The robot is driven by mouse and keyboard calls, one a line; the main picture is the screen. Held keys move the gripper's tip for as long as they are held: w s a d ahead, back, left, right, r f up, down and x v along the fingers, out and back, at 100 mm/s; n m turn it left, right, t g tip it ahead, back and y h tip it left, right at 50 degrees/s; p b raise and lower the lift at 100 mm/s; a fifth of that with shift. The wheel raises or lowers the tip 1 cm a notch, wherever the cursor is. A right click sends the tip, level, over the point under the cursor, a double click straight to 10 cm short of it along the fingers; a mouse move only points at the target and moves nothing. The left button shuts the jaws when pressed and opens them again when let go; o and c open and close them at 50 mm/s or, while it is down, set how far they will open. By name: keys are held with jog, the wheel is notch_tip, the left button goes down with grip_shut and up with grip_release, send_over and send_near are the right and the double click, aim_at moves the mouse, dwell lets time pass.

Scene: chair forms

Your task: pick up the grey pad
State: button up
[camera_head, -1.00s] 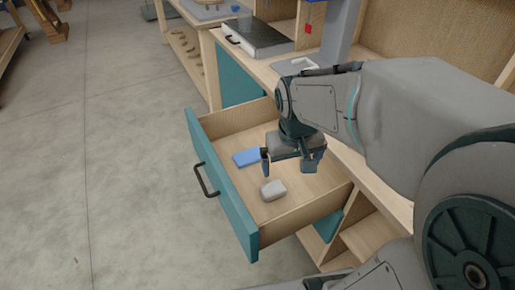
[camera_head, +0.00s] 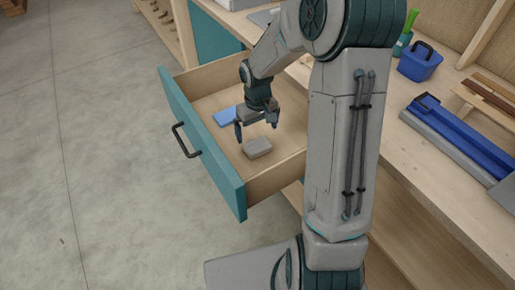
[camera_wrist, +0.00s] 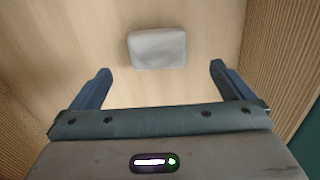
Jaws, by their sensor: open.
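The grey pad (camera_head: 257,148) is a small block with rounded corners. It lies flat on the floor of the open drawer (camera_head: 287,153). My gripper (camera_head: 256,131) points down inside the drawer, above and just behind the pad in the head view. In the wrist view the pad (camera_wrist: 157,48) lies beyond the fingertips, between the lines of the two fingers, and appears apart from both. My gripper (camera_wrist: 160,80) is open and nothing is between its fingers.
A blue flat block (camera_head: 226,116) lies in the drawer near its front. The teal drawer front with its black handle (camera_head: 186,140) stands out over the clear floor.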

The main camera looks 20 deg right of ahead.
aim_at(258, 144)
jog(key=f, duration=0.4)
jog(key=f+b, duration=0.1)
jog(key=f, duration=0.3)
jog(key=shift+w+d+f, duration=0.1)
jog(key=shift+w+f, duration=0.1)
jog(key=shift+f, duration=0.05)
jog(key=c, duration=1)
